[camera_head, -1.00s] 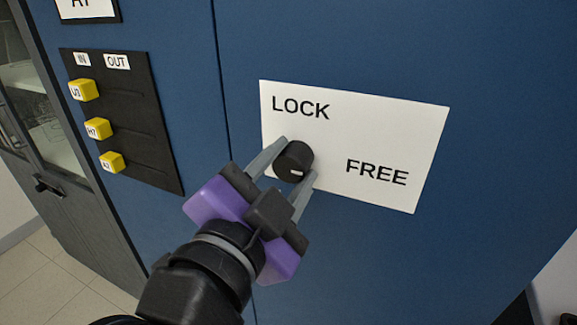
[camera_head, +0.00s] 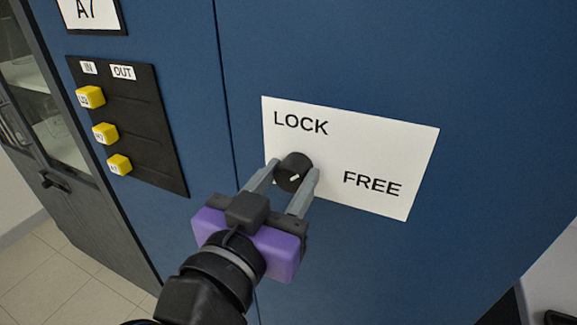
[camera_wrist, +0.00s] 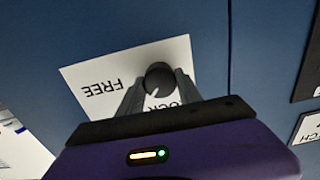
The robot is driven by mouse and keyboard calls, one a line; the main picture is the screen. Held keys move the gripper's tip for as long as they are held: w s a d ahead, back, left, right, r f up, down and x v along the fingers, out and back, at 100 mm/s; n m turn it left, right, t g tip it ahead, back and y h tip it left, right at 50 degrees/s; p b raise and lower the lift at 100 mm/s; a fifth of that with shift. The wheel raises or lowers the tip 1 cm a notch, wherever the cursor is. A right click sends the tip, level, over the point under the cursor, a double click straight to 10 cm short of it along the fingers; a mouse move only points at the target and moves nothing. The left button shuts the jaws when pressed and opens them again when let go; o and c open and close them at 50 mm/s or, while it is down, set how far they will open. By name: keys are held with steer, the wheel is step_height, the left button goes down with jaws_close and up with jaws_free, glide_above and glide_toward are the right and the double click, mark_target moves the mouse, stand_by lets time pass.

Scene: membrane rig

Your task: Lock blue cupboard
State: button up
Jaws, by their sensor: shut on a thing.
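The blue cupboard (camera_head: 370,55) fills most of the head view. A white plate (camera_head: 390,155) on its front reads LOCK at the upper left and FREE at the lower right. A round black knob (camera_head: 292,167) sits at the plate's lower left, with a short white mark on the lower part of its face. My gripper (camera_head: 292,170) is shut on the knob, one grey finger on each side. In the wrist view, the knob (camera_wrist: 159,76) also shows between the fingers (camera_wrist: 160,87), with the plate (camera_wrist: 95,75) upside down behind it.
A black panel (camera_head: 150,135) with several yellow blocks (camera_head: 105,133) and IN and OUT labels is left of a vertical door seam. An A7 sign (camera_head: 90,12) is above it. A grey glass-fronted cabinet (camera_head: 55,200) stands at the far left. The blue face right of the plate is bare.

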steer(key=n+p, duration=0.3)
steer(key=n, duration=0.1)
steer(key=shift+r, duration=0.2)
steer(key=n+p, duration=0.3)
steer(key=n, duration=0.1)
steer(key=shift+a+f+n+p, duration=0.1)
steer(key=shift+n+p, duration=0.2)
steer(key=shift+p, duration=0.1)
steer(key=shift+f, duration=0.1)
steer(key=o, duration=1.4)
steer(key=shift+c, duration=0.2)
steer(key=b+v, duration=0.1)
steer(key=v, duration=0.6)
steer(key=shift+s+a+b, duration=0.2)
steer(key=shift+s+b, duration=0.15)
steer(key=shift+b, duration=0.05)
